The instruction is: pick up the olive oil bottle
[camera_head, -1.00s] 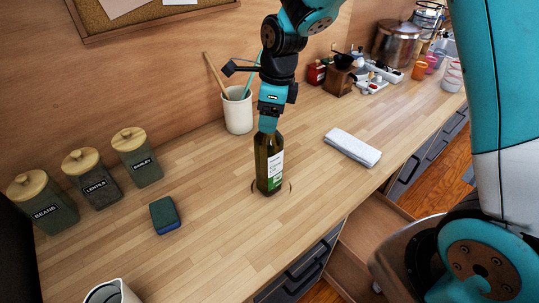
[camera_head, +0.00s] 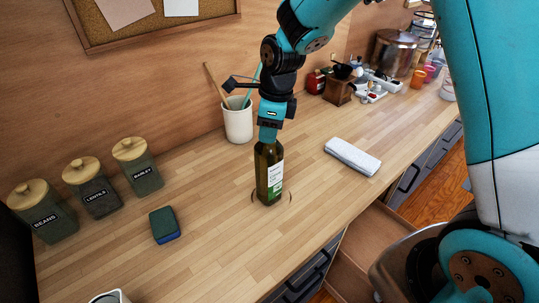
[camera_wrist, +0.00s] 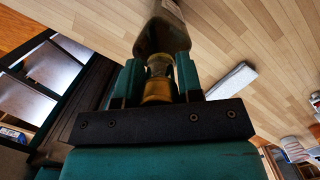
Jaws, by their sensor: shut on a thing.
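The olive oil bottle (camera_head: 268,180) is dark green glass with a white and green label. It stands upright, or nearly so, at the middle of the wooden counter in the head view. My gripper (camera_head: 268,138) is above it, pointing down, shut on the bottle's neck. In the wrist view, the two teal fingers of my gripper (camera_wrist: 158,82) sit on either side of the neck, and the bottle's shoulder (camera_wrist: 162,38) shows beyond them. The bottle's cap is hidden by the gripper in the head view. I cannot tell whether its base touches the counter.
A white crock (camera_head: 238,124) with utensils stands just behind the bottle. A folded cloth (camera_head: 352,157) lies to the right, a sponge (camera_head: 165,225) to the left. Lidded canisters (camera_head: 138,168) line the back left. An open drawer (camera_head: 365,250) juts out below the counter's front edge.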

